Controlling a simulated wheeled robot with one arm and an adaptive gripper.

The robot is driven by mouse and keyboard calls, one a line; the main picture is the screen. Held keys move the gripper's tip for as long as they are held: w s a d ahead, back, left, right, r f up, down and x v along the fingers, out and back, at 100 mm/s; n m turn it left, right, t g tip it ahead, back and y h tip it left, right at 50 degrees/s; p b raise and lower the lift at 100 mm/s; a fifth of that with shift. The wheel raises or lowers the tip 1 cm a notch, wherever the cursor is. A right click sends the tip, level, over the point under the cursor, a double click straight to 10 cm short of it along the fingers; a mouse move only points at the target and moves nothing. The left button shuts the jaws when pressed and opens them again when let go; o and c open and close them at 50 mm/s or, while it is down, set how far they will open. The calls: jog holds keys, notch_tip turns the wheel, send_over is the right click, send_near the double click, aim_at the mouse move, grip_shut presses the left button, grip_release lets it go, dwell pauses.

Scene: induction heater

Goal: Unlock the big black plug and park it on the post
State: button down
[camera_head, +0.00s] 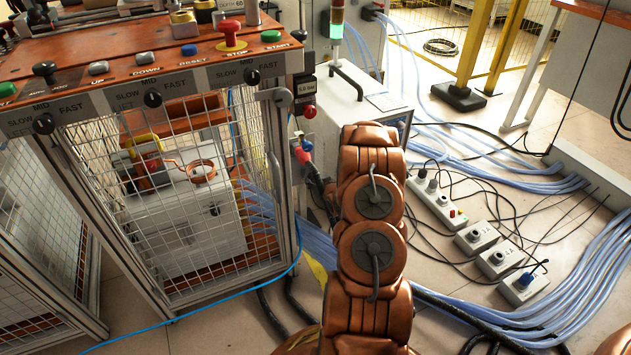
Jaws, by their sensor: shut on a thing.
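My copper-coloured arm (373,220) rises through the middle of the view and hides what is behind it. My gripper cannot be made out; it is not in view past the arm. I cannot make out the post.
The mesh cabinet (277,205) with a control panel stands left, close to my arm. A white box (340,105) is behind. Power strips (437,203) and small socket boxes (523,287) lie on the floor right, among pale blue hoses (590,280) and black cables. A yellow post (478,45) stands behind.

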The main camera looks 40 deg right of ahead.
jog(key=shift+w+d, duration=0.15)
jog(key=shift+w, duration=0.3)
dwell(0.3)
jog(key=c, duration=0.6)
grip_release()
jog(key=shift+v, duration=6)
jog(key=shift+s, duration=0.1)
